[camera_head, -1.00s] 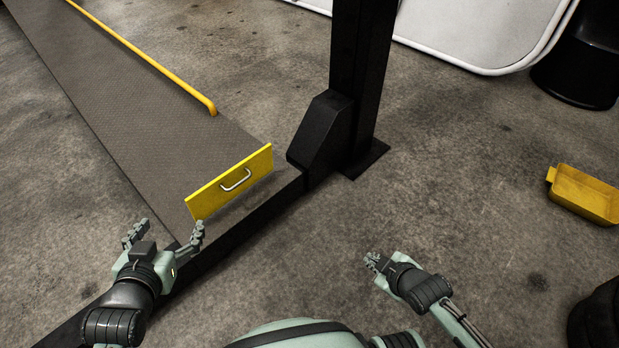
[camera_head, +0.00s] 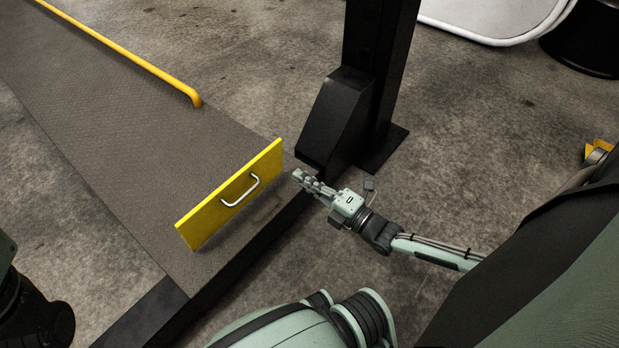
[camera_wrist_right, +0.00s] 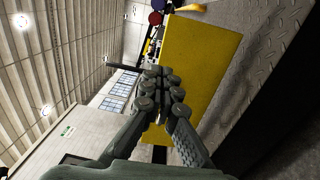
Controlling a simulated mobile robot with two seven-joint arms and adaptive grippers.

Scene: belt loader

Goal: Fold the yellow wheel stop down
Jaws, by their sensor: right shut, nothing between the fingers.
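The yellow wheel stop (camera_head: 212,215) stands raised at the near end of the grey ramp (camera_head: 150,150), with a silver handle (camera_head: 240,191) on its face. It also shows as a yellow plate in the right wrist view (camera_wrist_right: 210,60), behind my fingers. My right gripper (camera_head: 297,175) is shut and empty, just right of the stop's right end, above the dark ramp edge. In the right wrist view its fingers (camera_wrist_right: 165,80) are together in front of the plate; I cannot tell whether they touch it. My left gripper is out of view; only a dark part of that arm shows at the left edge.
A black post (camera_head: 375,80) with a wide foot stands close behind my right gripper. A yellow rail (camera_head: 125,55) runs along the ramp. A white-edged panel (camera_head: 495,20) and a black drum (camera_head: 588,40) are at the upper right. Concrete floor is clear right of the post.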

